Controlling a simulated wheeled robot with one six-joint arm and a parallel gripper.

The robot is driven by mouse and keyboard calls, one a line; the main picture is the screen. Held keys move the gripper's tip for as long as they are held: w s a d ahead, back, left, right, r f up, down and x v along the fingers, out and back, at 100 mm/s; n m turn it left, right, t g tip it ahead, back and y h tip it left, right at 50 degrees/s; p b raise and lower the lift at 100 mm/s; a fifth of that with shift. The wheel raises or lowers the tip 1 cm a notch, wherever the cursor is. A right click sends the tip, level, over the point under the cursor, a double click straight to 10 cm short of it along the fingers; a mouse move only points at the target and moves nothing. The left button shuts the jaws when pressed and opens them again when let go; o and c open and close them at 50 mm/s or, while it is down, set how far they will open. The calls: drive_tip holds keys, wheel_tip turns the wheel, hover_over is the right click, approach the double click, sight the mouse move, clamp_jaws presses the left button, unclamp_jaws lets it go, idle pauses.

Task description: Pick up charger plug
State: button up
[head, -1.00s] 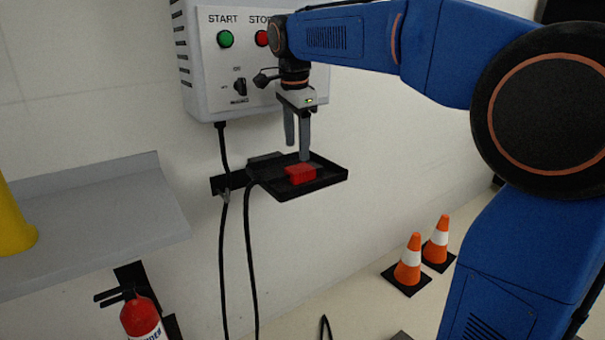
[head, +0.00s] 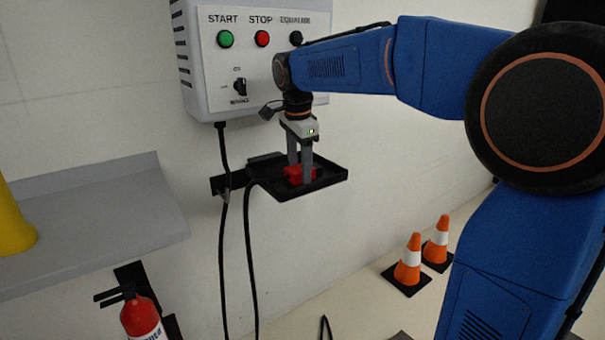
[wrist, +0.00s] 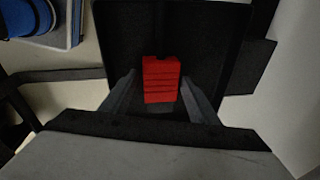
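The red charger plug (head: 291,171) lies in a shallow black tray (head: 328,183) on the wall below the control box. In the wrist view the ribbed red plug (wrist: 161,80) is near the middle of the picture, with a dark cable at its far end. My gripper (head: 300,174) points down over the tray, its fingers low beside the plug and partly hiding it in the head view. In the wrist view my gripper (wrist: 158,78) is open, one finger on each side of the plug, with a gap visible on both sides.
The grey control box (head: 207,70) with buttons is on the wall above the tray. Black cables (head: 249,250) hang below. A grey shelf (head: 110,210) and a fire extinguisher (head: 141,318) are at left. Two orange cones (head: 408,265) stand on the floor at right.

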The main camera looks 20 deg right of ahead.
drive_tip(key=c, duration=1)
drive_tip(key=shift+o, duration=0.2)
